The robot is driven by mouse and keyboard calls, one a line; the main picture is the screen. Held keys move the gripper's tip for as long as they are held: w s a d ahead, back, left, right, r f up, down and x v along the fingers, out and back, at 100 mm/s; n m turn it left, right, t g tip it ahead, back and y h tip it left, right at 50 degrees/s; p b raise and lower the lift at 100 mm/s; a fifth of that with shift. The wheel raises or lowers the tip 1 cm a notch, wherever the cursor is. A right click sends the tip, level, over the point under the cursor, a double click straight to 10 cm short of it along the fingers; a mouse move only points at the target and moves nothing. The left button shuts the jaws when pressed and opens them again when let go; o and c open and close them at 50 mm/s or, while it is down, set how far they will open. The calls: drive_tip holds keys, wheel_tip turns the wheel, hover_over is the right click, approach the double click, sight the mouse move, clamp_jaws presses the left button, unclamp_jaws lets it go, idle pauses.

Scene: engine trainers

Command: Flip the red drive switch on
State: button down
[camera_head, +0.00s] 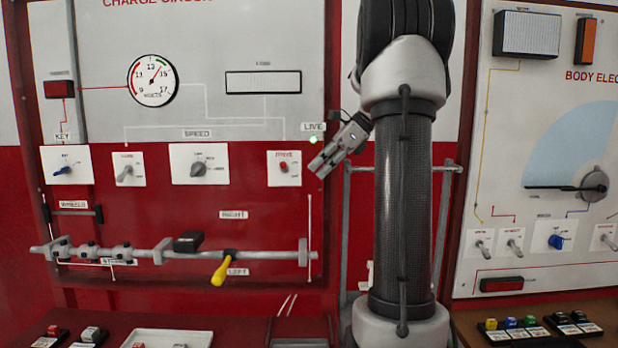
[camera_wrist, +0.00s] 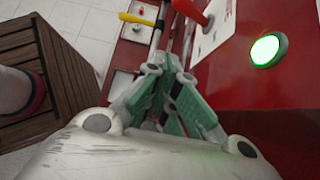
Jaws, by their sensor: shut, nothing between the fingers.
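The red drive switch (camera_head: 284,167) is on a small white plate on the red lower part of the left panel, just left of my gripper. Its red lever (camera_wrist: 191,10) also shows at the top of the wrist view, sticking out from its white plate. Whether the lever is up or down is too small to tell. My gripper (camera_head: 316,166) is shut and empty, in front of the panel to the right of the switch plate. In the head view a gap shows between the fingertips and the red lever. The fingers (camera_wrist: 170,65) also show in the wrist view.
A lit green LIVE lamp (camera_head: 313,139) is just above my gripper. A speed knob (camera_head: 198,168) and other switches sit to the left. A yellow-handled lever (camera_head: 222,268) and a horizontal grey shaft (camera_head: 140,252) project below. A second panel (camera_head: 480,170) stands to the right.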

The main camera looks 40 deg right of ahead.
drive_tip(key=shift+s+d+r, duration=0.2)
drive_tip(key=shift+d+r, duration=1.1)
drive_tip(key=shift+d, duration=0.25)
drive_tip(key=s+a+f+n+g+h, duration=0.2)
drive_tip(key=s+a+f+n+h, duration=0.2)
drive_tip(key=s+a+n, duration=0.75)
drive_tip(key=s+a+f+n+t+h, duration=0.1)
drive_tip(key=s+a+f+n+h, duration=0.2)
drive_tip(key=s+f+n, duration=0.6)
drive_tip(key=a+f+n, duration=0.1)
drive_tip(key=n, duration=0.3)
drive_tip(key=shift+s+a+t+h, duration=0.2)
drive_tip(key=shift+s+t+h, duration=0.1)
drive_tip(key=shift+s+t, duration=0.1)
drive_tip(key=shift+w, duration=0.1)
